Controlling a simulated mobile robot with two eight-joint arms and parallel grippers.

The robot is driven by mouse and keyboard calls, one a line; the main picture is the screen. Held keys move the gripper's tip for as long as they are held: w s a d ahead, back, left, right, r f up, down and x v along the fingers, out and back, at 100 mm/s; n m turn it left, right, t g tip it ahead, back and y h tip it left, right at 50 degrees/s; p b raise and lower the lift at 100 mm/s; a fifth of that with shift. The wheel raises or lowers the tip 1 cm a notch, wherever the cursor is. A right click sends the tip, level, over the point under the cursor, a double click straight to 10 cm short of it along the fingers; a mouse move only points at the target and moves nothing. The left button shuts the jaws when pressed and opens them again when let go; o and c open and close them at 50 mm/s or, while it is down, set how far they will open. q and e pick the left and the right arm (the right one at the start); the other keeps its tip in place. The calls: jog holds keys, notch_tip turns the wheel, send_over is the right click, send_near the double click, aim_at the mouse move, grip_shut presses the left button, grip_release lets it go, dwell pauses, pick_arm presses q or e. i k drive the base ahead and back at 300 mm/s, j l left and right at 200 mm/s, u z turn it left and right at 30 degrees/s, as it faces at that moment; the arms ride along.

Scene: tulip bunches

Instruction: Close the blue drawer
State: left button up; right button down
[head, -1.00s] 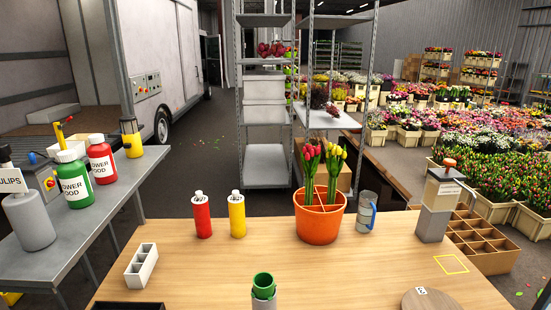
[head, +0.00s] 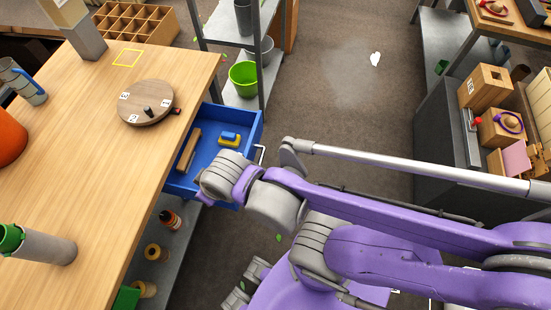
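The blue drawer (head: 252,126) stands pulled out from the right side of the wooden table (head: 95,170) in the head view. Its metal handle (head: 261,154) shows on the drawer's front. Inside lie a brown wooden piece (head: 189,147) and blue and yellow items (head: 230,140). My purple and grey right arm comes in from the right and covers the drawer's near front corner. I see no fingers of my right gripper, and I cannot tell whether the arm touches the drawer. My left gripper is out of view.
A round wooden board (head: 146,103) lies near the table's edge. A rack with a green bucket (head: 243,77) stands behind the drawer. Open floor (head: 335,100) lies right of the rack.

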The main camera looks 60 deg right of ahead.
aim_at(212, 119)
jog(key=z, duration=0.4)
jog(key=k+l+z, duration=0.1)
jog(key=z, duration=0.25)
jog(key=l+z, duration=0.15)
jog(key=z, duration=0.25)
jog(key=l+z, duration=0.15)
jog(key=z, duration=0.2)
